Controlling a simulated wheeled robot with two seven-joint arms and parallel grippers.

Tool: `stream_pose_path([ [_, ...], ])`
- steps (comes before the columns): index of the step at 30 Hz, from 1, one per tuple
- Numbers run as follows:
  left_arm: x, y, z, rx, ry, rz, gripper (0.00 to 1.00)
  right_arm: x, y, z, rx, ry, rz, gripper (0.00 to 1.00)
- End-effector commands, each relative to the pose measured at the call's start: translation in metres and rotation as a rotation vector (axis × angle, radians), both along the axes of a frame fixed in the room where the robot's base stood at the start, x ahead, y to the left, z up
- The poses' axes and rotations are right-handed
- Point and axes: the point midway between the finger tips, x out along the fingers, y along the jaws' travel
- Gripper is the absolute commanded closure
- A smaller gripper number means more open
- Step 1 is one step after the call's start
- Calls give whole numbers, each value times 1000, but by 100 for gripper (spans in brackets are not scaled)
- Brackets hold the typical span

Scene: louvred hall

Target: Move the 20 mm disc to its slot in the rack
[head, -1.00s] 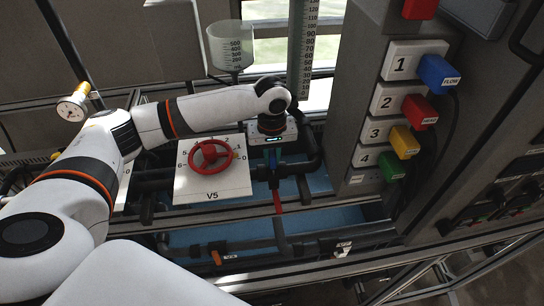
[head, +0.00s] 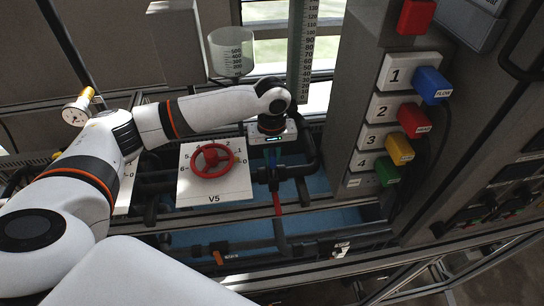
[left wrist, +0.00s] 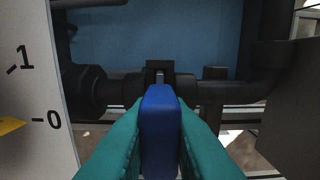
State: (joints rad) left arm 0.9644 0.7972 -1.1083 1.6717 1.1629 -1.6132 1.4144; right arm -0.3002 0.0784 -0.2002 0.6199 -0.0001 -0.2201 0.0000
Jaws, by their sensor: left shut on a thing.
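I see no disc and no rack that I can make out in either view. My left gripper (left wrist: 160,106) is shut on a blue upright handle (left wrist: 160,132), with one teal finger on each side of it. The handle stands in front of a dark pipe fitting (left wrist: 92,92) in the left wrist view. In the head view my left gripper (head: 272,160) reaches down among the black pipes, right of the V5 plate. My right gripper is not in view.
A red handwheel (head: 211,160) sits on the white V5 plate (head: 232,189). A clear funnel (head: 232,62) and a graduated tube (head: 301,50) stand behind. At right, a grey panel (head: 345,120) carries numbered plates with coloured plugs. A blue basin (head: 320,215) lies below the pipes.

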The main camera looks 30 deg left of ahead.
Motion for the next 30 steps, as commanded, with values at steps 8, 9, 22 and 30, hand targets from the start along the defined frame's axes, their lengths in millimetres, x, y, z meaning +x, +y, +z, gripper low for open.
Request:
stream_pose_path([
  [8,0,0,33,-1,1,0,100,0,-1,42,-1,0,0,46],
  [9,0,0,37,-1,1,0,100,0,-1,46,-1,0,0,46],
  [22,1,0,76,-2,-3,0,100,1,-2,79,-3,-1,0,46],
  [30,0,0,88,0,0,0,100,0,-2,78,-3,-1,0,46],
])
